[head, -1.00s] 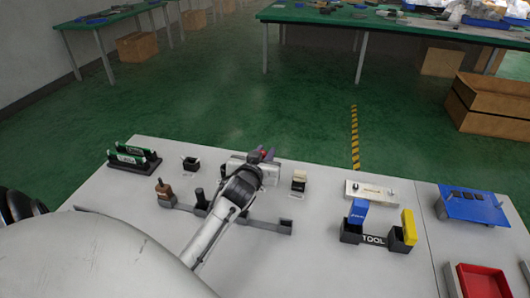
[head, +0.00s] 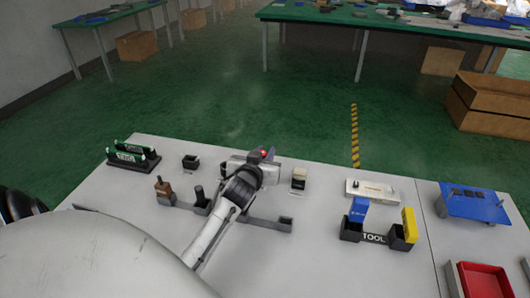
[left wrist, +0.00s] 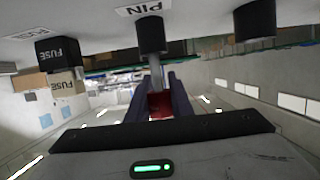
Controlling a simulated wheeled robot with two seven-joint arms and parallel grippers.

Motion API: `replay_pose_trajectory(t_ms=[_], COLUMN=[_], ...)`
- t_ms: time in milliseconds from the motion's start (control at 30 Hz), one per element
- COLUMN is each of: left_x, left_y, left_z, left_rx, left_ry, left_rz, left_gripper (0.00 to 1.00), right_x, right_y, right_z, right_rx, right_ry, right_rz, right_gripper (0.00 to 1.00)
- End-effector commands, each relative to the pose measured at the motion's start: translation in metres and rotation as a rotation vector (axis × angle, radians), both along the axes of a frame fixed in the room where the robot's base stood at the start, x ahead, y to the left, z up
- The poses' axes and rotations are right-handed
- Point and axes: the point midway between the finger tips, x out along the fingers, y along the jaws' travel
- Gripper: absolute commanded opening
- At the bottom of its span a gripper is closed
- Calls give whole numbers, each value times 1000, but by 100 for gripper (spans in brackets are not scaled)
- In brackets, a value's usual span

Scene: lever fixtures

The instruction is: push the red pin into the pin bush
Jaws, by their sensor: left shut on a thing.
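My left gripper (head: 265,154) is at the far side of the table, with its arm reaching over from the near side. The red pin (head: 263,152) shows as a small red spot at its fingers. In the left wrist view, the two fingers (left wrist: 157,98) are shut on the red head of the pin (left wrist: 159,104). A thin grey shaft runs from the head to the mouth of the black pin bush (left wrist: 150,35), beside a PIN label. How deep the shaft sits is hidden. The bush is hidden behind my gripper in the head view. My right gripper is not in view.
A lever fixture with a brown knob (head: 163,188) and a dark post (head: 200,197) stands near my left arm. A black fuse holder (head: 190,161) and a beige fuse block (head: 299,178) flank the gripper. A tool holder (head: 375,238) stands right.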

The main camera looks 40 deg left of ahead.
Motion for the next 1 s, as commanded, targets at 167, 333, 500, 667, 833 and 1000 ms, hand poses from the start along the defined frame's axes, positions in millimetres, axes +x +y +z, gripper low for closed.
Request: replay_pose_trajectory(t_ms=[167,333,500,667,833,1000], left_x=[0,0,-1,-12,-37,-64], left_y=[0,0,-1,-7,-21,-35], left_z=[-3,-4,-5,-4,7,19], left_rx=[0,-1,-3,-5,-5,-2], left_ry=[1,3,5,9,4,1], left_rz=[0,1,1,0,1,0], left_gripper=[32,42,42,42,42,42], right_x=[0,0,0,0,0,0], right_y=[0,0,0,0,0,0], right_z=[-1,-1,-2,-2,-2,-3], right_rx=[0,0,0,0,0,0], right_ry=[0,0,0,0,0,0], right_rz=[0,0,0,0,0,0], right_gripper=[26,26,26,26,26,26])
